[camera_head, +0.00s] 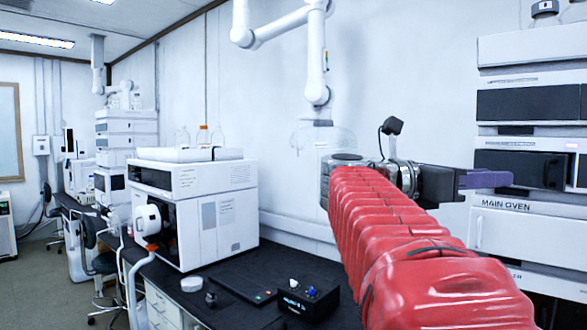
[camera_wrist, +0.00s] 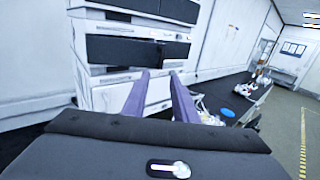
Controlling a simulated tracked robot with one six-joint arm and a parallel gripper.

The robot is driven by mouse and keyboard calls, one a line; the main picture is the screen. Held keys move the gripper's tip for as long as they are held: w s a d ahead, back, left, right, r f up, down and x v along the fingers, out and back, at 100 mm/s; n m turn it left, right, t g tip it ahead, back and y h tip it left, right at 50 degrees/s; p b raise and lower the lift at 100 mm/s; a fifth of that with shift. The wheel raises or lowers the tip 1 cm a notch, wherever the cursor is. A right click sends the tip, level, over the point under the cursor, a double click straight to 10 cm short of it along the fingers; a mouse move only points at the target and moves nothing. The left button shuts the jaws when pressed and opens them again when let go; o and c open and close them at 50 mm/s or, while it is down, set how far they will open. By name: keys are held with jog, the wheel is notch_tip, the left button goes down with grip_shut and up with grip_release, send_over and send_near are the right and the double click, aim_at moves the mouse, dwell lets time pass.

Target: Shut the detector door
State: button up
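The instrument stack stands at the right in the head view, with a module labelled MAIN OVEN (camera_head: 505,204) low in it. Just above is a module with a dark front door (camera_head: 535,165) that looks swung slightly out, with a purple glow at its right edge. The dark door also shows in the wrist view (camera_wrist: 115,50). No label I can read names the detector. My gripper (camera_head: 508,179) is in front of the stack, by the door's lower edge. Its purple fingers are apart and empty in the wrist view (camera_wrist: 160,77). I cannot tell if they touch the door.
A white instrument (camera_head: 225,220) with bottles on top stands on the black bench (camera_head: 190,272) at the left. A white jointed duct (camera_head: 316,60) hangs from above.

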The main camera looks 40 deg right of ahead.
aim_at(544, 176)
jog(key=shift+x, duration=6.4)
jog(key=shift+c, duration=0.2)
grip_shut()
